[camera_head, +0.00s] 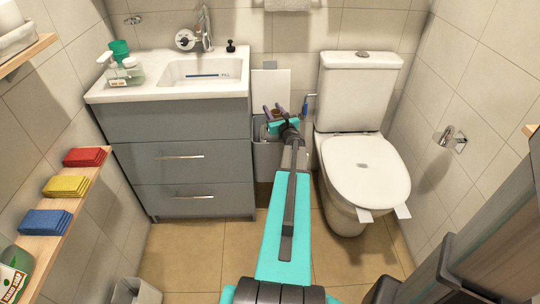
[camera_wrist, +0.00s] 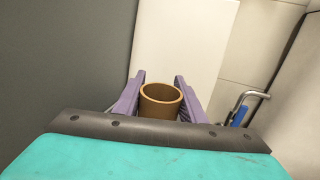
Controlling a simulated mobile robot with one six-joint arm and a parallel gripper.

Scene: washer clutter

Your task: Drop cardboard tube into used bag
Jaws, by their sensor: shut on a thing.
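My gripper (camera_head: 273,110) is shut on a brown cardboard tube (camera_wrist: 160,101), held between its two purple fingers, which also show in the wrist view. The tube's open round end faces the wrist camera. In the head view the gripper is in front of the white panel, above a grey container (camera_head: 267,160) between the vanity and the toilet. My arm and gripper hide part of this container. I cannot tell whether it is the used bag, and no bag is clearly marked as such.
The grey vanity (camera_head: 180,150) with a white sink stands close on the left. The toilet (camera_head: 365,170) stands close on the right. A white upright panel (camera_head: 271,88) is behind the gripper. A blue-handled item (camera_wrist: 240,116) is to its right. A small bin (camera_head: 135,291) is at lower left.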

